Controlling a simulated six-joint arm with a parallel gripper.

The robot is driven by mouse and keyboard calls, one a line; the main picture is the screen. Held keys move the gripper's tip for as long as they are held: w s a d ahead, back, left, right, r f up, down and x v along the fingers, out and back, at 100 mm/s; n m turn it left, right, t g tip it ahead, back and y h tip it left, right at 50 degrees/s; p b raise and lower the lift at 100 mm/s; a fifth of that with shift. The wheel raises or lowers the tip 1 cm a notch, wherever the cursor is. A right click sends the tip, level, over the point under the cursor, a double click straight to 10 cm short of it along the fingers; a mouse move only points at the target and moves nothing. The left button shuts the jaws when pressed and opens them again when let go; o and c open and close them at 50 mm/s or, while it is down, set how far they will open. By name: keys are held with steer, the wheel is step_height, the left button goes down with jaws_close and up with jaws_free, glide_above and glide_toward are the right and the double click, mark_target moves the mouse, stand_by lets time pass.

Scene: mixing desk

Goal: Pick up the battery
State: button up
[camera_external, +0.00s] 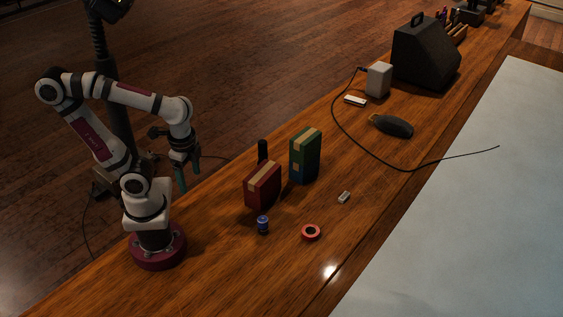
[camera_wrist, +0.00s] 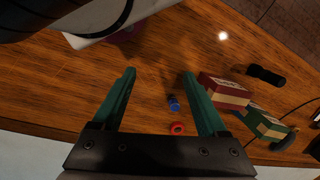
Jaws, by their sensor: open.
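The battery looks to be the small blue and dark cylinder (camera_external: 262,225), upright on the wooden desk in front of the red box. It also shows in the wrist view (camera_wrist: 173,103), between the green fingers and nearer the right one. My gripper (camera_external: 182,176) is open and empty, raised to the left of the boxes and well apart from the battery. In the wrist view its two fingertips (camera_wrist: 158,75) are spread wide with nothing between them in contact.
A red box (camera_external: 262,187) and a green box (camera_external: 305,157) stand behind the battery, with a black cylinder (camera_external: 262,151) nearby. A red ring (camera_external: 311,232) and a small pale block (camera_external: 344,197) lie to the right. A cable (camera_external: 365,146) crosses the desk farther back.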

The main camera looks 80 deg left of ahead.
steer(key=n, duration=0.1)
steer(key=n+t+h, duration=1)
steer(key=n+h, duration=0.1)
steer(key=n, duration=2.2)
glide_toward(262, 218)
steer(key=shift+m, duration=0.3)
steer(key=x, duration=1)
steer(key=shift+w+d, duration=0.1)
jaws_close()
